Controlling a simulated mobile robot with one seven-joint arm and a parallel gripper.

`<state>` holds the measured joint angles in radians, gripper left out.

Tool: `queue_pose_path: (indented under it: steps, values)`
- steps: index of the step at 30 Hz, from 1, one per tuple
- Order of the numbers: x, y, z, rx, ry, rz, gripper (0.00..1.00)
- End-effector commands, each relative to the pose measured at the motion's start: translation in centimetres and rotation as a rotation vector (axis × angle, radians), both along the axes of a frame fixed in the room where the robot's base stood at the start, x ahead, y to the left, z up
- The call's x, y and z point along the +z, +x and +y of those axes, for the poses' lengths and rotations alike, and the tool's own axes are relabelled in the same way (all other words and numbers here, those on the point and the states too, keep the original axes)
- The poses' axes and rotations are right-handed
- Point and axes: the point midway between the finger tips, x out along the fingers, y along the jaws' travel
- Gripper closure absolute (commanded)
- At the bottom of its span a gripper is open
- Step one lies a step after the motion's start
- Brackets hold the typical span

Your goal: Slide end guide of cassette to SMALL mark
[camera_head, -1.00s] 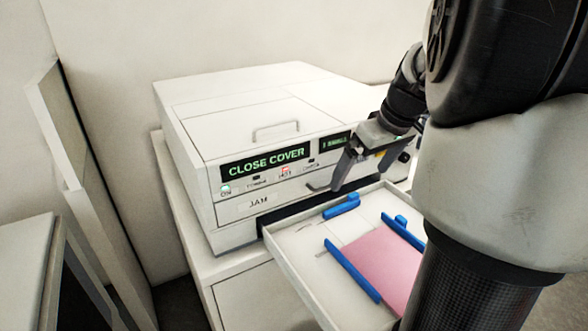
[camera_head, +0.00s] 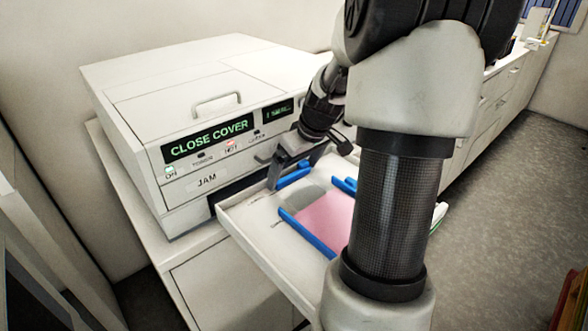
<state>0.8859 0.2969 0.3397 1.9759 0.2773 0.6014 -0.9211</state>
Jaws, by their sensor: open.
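The open cassette (camera_head: 262,238) is a white tray pulled out of the printer front. A blue guide (camera_head: 294,178) at its printer-side end looks like the end guide. It stands apart from the pink paper (camera_head: 322,222). Two more blue guides flank the paper: a long one (camera_head: 307,233) on the near left, and one (camera_head: 344,186) on the right, partly hidden by my arm. My gripper (camera_head: 292,168) is open and low over the tray's printer end. One finger is just left of the end guide; contact is unclear. I cannot make out the SMALL mark.
The white printer (camera_head: 205,110) stands right behind the gripper, its display reading CLOSE COVER. It sits on a white cabinet (camera_head: 215,285). My arm covers the tray's right side. Open floor (camera_head: 500,200) and a counter (camera_head: 500,95) lie to the right.

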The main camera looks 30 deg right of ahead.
Motion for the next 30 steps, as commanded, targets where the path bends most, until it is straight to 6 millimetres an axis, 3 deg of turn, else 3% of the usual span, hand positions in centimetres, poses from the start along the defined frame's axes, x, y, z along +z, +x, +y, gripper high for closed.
queue_pose_path:
  steps: [3, 9, 30]
  values:
    - [0.0, 0.0, 0.0, 0.0, 0.0, 0.0, 0.02]
    - [0.0, 0.0, 0.0, 0.0, 0.0, 0.0, 0.32]
    - [0.0, -2.4, -0.4, -0.001, 0.0, 0.0, 0.31]
